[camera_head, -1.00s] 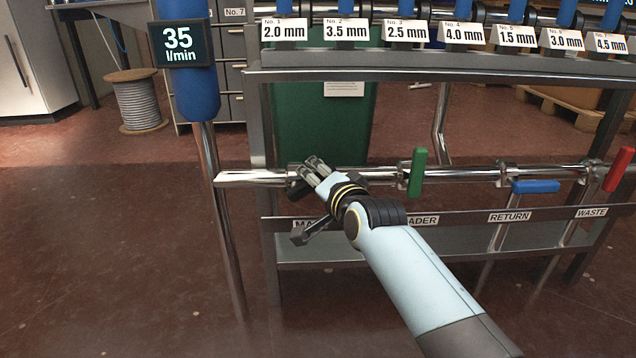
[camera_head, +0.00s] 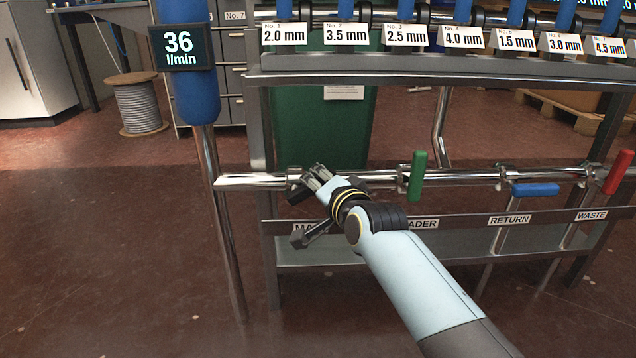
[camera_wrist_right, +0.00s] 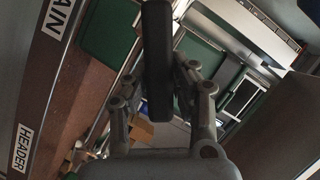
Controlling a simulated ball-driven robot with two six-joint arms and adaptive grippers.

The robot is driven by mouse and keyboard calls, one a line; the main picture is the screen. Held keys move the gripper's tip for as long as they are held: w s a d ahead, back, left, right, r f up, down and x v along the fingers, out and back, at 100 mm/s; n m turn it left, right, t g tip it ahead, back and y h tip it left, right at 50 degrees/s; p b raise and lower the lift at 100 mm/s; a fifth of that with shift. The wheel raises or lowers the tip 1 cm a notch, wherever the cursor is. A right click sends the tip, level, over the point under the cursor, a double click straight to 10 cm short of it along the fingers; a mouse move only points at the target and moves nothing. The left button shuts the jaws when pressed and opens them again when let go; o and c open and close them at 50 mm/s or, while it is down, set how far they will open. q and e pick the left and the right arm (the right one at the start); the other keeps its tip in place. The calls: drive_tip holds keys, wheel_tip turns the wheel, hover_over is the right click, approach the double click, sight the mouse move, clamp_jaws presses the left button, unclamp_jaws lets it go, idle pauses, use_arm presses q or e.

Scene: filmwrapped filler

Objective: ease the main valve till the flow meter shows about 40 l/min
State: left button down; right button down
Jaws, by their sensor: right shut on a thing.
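The flow meter (camera_head: 179,46) on the blue upright pipe at the left reads 36 l/min. The main valve's black handle (camera_wrist_right: 158,65) stands between the two fingers of my right gripper (camera_wrist_right: 160,90) in the right wrist view. Gripper and wrist hide most of the handle and valve there. My left gripper is not in view.
A green lever (camera_head: 417,176), a blue lever (camera_head: 535,188) and a red lever (camera_head: 618,172) sit along the pipe to the right. A steel rail (camera_head: 440,70) with numbered size tags runs above. A green bin (camera_head: 320,130) stands behind.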

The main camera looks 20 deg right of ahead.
drive_tip(key=shift+s+d+f+m, duration=0.1)
drive_tip(key=shift+f+m, duration=0.15)
drive_tip(key=shift+m, duration=0.05)
drive_tip(key=c, duration=1.1)
unclamp_jaws()
drive_tip(key=v, duration=1.2)
drive_tip(key=shift+d+f, duration=0.1)
drive_tip(key=shift+d, duration=0.05)
